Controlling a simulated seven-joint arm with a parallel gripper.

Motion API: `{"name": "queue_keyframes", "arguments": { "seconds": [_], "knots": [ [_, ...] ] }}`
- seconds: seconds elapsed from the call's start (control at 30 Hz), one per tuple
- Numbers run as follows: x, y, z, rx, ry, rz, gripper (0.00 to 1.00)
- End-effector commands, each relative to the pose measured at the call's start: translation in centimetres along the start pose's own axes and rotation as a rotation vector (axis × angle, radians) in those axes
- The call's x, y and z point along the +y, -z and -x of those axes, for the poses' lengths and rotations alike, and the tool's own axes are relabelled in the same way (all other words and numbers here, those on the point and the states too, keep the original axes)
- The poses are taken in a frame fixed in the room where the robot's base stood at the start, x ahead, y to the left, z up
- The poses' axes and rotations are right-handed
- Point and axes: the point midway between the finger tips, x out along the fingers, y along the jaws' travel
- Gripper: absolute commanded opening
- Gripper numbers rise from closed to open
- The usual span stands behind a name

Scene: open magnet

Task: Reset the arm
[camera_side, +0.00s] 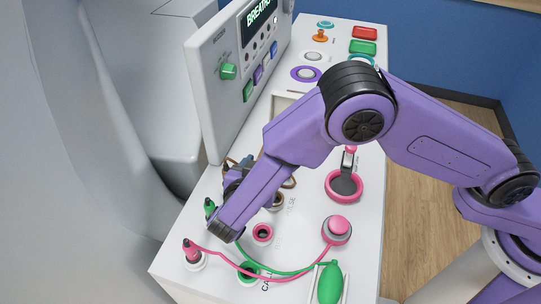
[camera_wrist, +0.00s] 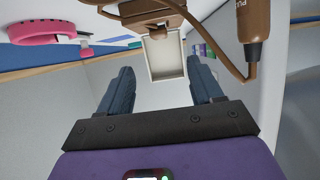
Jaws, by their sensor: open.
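My gripper (camera_side: 238,172) is over the near left part of the white console (camera_side: 365,215), beside the upright display panel (camera_side: 222,110). In the wrist view my gripper (camera_wrist: 160,68) has its two dark fingers wide apart, with nothing held between them. My purple arm is bent, with its elbow raised over the middle of the console. The arm hides part of the console's middle.
Pink (camera_side: 190,250) and green (camera_side: 209,206) plugs stand near my gripper. Their cables lead to a pink knob (camera_side: 338,225) and green bulb (camera_side: 330,283).

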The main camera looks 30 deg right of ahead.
Motion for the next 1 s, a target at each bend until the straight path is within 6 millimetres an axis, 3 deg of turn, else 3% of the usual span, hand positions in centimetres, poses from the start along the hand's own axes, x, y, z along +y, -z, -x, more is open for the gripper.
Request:
{"name": "queue_keyframes", "arguments": {
  "seconds": [0.1, 0.3, 0.63, 0.87, 1.0],
  "knots": [
    [0.0, 0.0, 2.3, -0.001, 0.002, 0.000, 0.65],
    [0.0, 0.0, 4.5, 0.000, 0.000, 0.000, 0.65],
    [-0.4, 0.3, 5.0, -0.009, 0.020, -0.005, 0.65],
    [-5.5, 3.5, 4.5, -0.146, 0.357, -0.048, 0.65],
    [-8.3, 6.2, 6.2, -0.282, 0.665, -0.024, 0.65]
  ]
}}
